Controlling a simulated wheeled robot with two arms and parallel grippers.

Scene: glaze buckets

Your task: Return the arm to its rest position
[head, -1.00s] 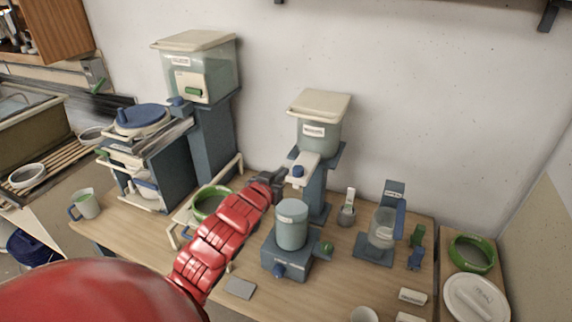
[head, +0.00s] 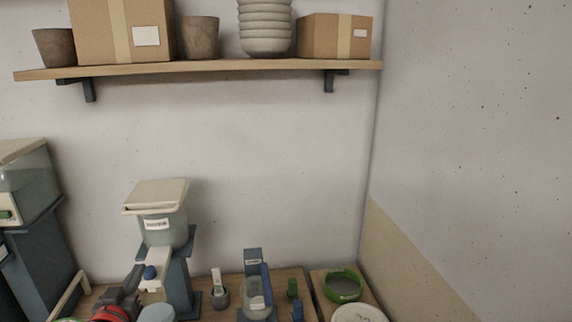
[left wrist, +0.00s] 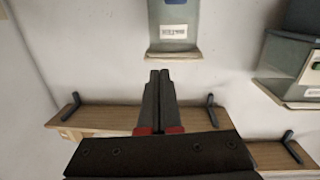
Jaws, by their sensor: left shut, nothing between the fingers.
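My left gripper (head: 128,285) is at the bottom left of the head view, close to the front of the smaller glaze bucket's stand. Only a bit of my red arm shows beside it. In the left wrist view its two dark fingers (left wrist: 159,92) lie side by side, shut and empty. The smaller glaze bucket (head: 164,225), with a cream lid and a white label, stands on a blue-grey stand (head: 178,285). It appears upside down in the left wrist view (left wrist: 173,18). My right gripper is not in view.
A larger bucket (head: 30,180) is cut off at the left edge. A wall shelf (head: 220,68) with boxes, pots and stacked bowls hangs above. A small grey pot (head: 219,298), a clear jar (head: 256,300) and a green ring (head: 343,286) stand right of the stand. The wall between is bare.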

